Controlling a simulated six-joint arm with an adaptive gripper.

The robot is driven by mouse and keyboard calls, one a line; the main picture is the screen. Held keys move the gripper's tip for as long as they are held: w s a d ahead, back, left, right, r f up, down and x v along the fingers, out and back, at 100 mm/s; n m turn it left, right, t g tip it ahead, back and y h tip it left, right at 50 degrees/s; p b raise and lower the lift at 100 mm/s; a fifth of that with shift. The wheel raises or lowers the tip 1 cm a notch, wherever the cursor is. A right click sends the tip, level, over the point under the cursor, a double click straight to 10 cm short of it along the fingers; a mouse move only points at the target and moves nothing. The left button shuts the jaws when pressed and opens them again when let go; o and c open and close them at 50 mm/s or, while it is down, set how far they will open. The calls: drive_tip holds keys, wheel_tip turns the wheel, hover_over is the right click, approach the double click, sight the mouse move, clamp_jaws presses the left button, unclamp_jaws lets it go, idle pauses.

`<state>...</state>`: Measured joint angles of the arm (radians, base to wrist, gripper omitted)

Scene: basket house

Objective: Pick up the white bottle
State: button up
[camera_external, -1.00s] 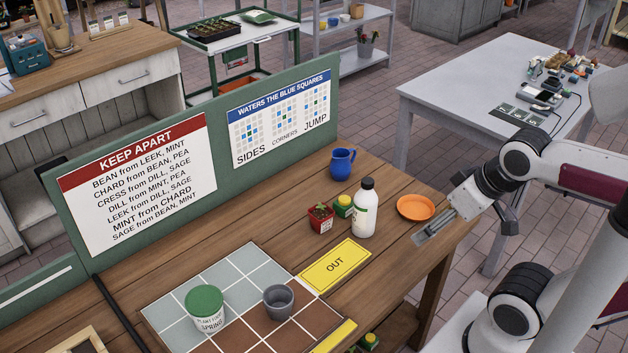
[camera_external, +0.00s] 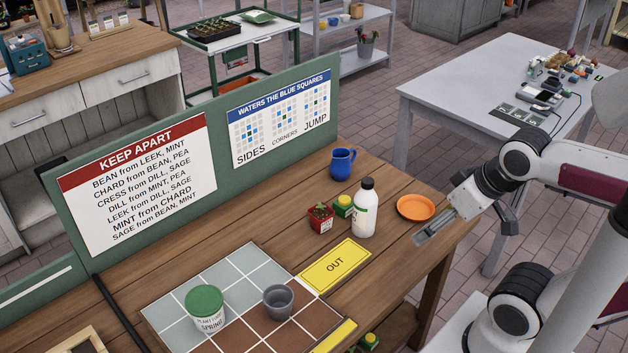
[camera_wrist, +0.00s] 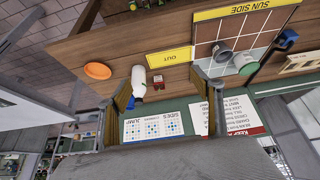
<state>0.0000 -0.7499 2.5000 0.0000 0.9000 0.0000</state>
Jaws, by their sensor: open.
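The white bottle (camera_external: 364,212) with a black cap stands upright on the wooden bench, between a small red pot and an orange plate. It also shows in the wrist view (camera_wrist: 138,80), its cap end reaching toward the left finger. My gripper (camera_external: 434,228) is at the right end of the bench, to the right of the bottle and apart from it. In the wrist view the two fingers of my gripper (camera_wrist: 165,92) are spread wide with nothing held between them.
Near the bottle are a red pot with a seedling (camera_external: 321,218), a yellow-green block (camera_external: 344,205), an orange plate (camera_external: 416,208) and a blue jug (camera_external: 342,164). A yellow OUT card (camera_external: 335,265) lies in front. A tiled board (camera_external: 245,262) holds a green-lidded tin (camera_external: 205,308) and a grey pot (camera_external: 278,301).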

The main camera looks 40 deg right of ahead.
idle(0.7)
drive_tip(key=w+d+f+n+t+h, duration=0.2)
drive_tip(key=w+d+f+n+h, duration=0.15)
drive_tip(key=w+d, duration=1.15)
drive_tip(key=w+f+n+t+y, duration=0.1)
drive_tip(key=w+f+y, duration=0.1)
drive_tip(key=f, duration=0.4)
drive_tip(key=w+d+f+n+t+y, duration=0.1)
drive_tip(key=w+f+n+t+y, duration=0.1)
drive_tip(key=f+y, duration=0.3)
drive_tip(key=w+f+n+t+y, duration=0.1)
drive_tip(key=w+f+y, duration=0.1)
drive_tip(key=f, duration=0.5)
drive_tip(key=shift+w+d+y, duration=0.25)
drive_tip(key=shift+d+y, duration=0.15)
drive_tip(key=shift+y, duration=0.45)
drive_tip(key=shift+s+d+t+y, duration=0.3)
drive_tip(key=shift+s+t+y, duration=0.25)
drive_tip(key=shift+t, duration=0.15)
drive_tip(key=shift+s+d+r+m+t+y, duration=0.2)
drive_tip(key=shift+s+d+m+t, duration=0.2)
drive_tip(key=shift+s+t, duration=0.25)
drive_tip(key=shift+s+d+r+m+t+y, duration=0.15)
drive_tip(key=shift+s+d+m+t, duration=0.25)
drive_tip(key=shift+s+t, duration=0.25)
